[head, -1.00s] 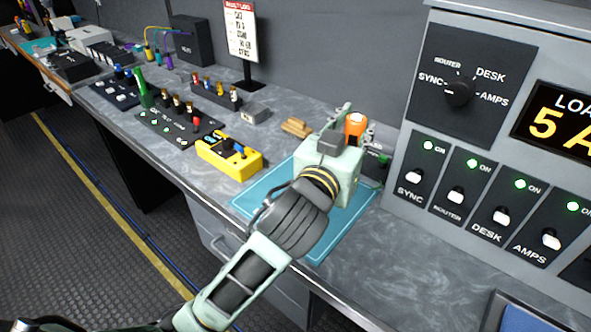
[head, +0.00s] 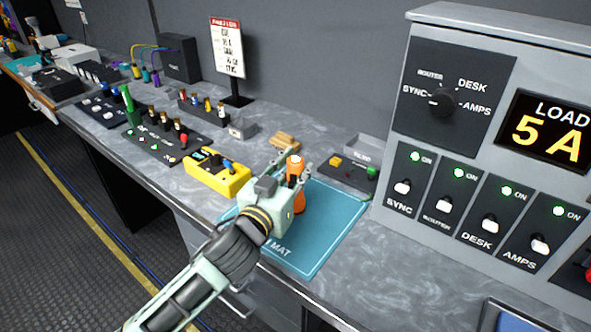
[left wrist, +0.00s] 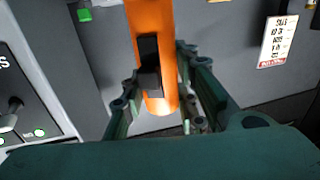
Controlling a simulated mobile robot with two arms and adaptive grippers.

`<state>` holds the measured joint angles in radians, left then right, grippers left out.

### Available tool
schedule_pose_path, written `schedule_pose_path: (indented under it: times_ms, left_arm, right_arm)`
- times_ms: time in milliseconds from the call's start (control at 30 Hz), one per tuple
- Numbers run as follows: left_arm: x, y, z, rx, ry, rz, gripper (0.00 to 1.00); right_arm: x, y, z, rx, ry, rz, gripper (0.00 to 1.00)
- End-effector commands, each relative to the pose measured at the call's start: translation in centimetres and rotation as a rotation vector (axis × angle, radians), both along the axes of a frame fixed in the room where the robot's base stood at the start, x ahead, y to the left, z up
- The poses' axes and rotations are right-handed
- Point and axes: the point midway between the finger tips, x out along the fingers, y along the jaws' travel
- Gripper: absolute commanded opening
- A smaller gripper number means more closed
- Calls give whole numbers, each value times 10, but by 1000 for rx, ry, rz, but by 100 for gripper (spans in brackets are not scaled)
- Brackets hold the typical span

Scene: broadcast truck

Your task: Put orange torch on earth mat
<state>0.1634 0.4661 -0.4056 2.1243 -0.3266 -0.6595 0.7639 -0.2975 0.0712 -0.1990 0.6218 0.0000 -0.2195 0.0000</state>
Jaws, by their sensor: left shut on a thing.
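The orange torch (head: 297,196) stands roughly upright in the head view, with its lower end at or just above the blue earth mat (head: 335,228); I cannot tell whether it touches. My left gripper (head: 292,180) is shut on the torch and hides part of it and of the mat. In the left wrist view the torch (left wrist: 152,50) lies between the two green fingers, with a dark switch part on its side. The mat lies flat on the grey counter near its front edge. My right gripper is not in view.
A switch panel (head: 470,150) stands right of the mat. A small box with yellow and green buttons (head: 350,174) sits behind it. A yellow device (head: 218,178) lies to the left, wooden blocks (head: 285,141) behind.

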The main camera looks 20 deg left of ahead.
Motion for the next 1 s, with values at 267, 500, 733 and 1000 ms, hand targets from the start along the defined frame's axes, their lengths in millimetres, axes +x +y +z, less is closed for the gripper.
schedule_pose_path:
  times_ms: [267, 500, 733, 1000]
  left_arm:
    - [0, -1, -3, 0, -2, -1, 0]
    - [0, 0, -2, 1, 0, 0, 46]
    - [0, 0, -2, 1, 0, 0, 46]
    - [-18, 2, 0, 0, 3, -1, 46]
  right_arm:
    - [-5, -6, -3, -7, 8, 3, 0]
    - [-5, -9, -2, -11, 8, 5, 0]
    - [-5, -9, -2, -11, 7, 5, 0]
    - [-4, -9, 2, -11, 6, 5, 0]
